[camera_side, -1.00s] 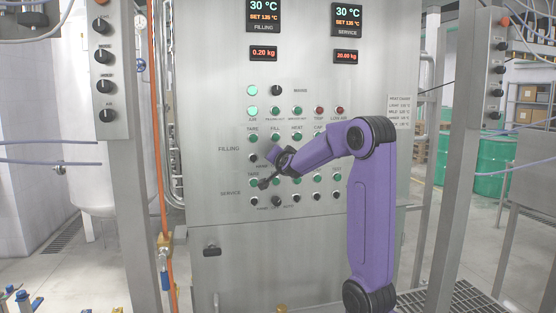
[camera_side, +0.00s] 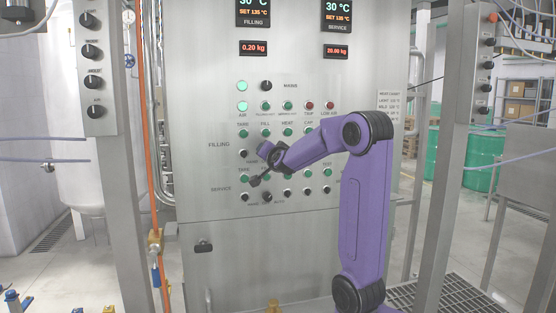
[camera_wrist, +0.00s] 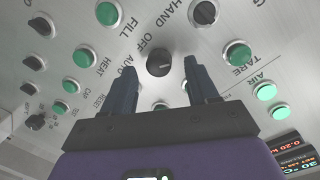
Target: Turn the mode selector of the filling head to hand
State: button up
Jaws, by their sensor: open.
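The mode selector (camera_wrist: 159,62) is a round black knob with HAND, OFF and AUTO lettered beside it in the wrist view. Its small pointer mark is too faint to read surely. My gripper (camera_wrist: 160,72) is open, with one dark finger on each side of the knob in that picture. I cannot tell whether the fingers touch it. In the side view my gripper (camera_side: 256,181) is in front of the lower button rows of the steel panel (camera_side: 210,120). There my wrist hides part of the FILLING selector row.
A green TARE button (camera_wrist: 235,53) and another black knob (camera_wrist: 204,12) are close to the fingers. Green buttons (camera_wrist: 83,57) and more knobs fill the left. Side posts with knobs (camera_side: 96,60) flank the panel. A green drum (camera_side: 487,158) stands back right.

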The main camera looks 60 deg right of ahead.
jog(key=v, duration=1.5)
jog(key=shift+a, duration=0.2)
jog(key=w+a+f+n+t+y, duration=0.1)
jog(key=w+a+f+n+y, duration=0.25)
jog(key=a+y, duration=0.2)
jog(key=w+a+f+n+t+y, duration=0.1)
jog(key=w+a+f+n+y, duration=0.1)
jog(key=w+a+n+y, duration=0.3)
jog(key=s+a+f+n+g+y, duration=0.2)
jog(key=a+f+n+y, duration=0.15)
jog(key=a, duration=0.25)
jog(key=s+a+f+n+g+y, duration=0.2)
jog(key=s+a+f+n, duration=0.15)
jog(key=a, duration=0.25)
jog(key=s+a+f+n+g+y, duration=0.1)
jog(key=s+a+f+n+g, duration=0.2)
jog(key=s, duration=0.2)
jog(key=s+a+f+n+g, duration=0.2)
jog(key=s+f+n+g, duration=0.15)
jog(key=s, duration=0.25)
jog(key=s+d+f+n+g+h, duration=0.1)
jog(key=s+d+f+n+h, duration=0.1)
jog(key=s, duration=0.5)
jog(key=s+d+f+n+g+h, duration=0.2)
jog(key=s+d+n, duration=0.1)
jog(key=s+n, duration=0.2)
jog(key=s, duration=0.2)
jog(key=shift+s+h, duration=0.3)
jog(key=shift+s, duration=0.05)
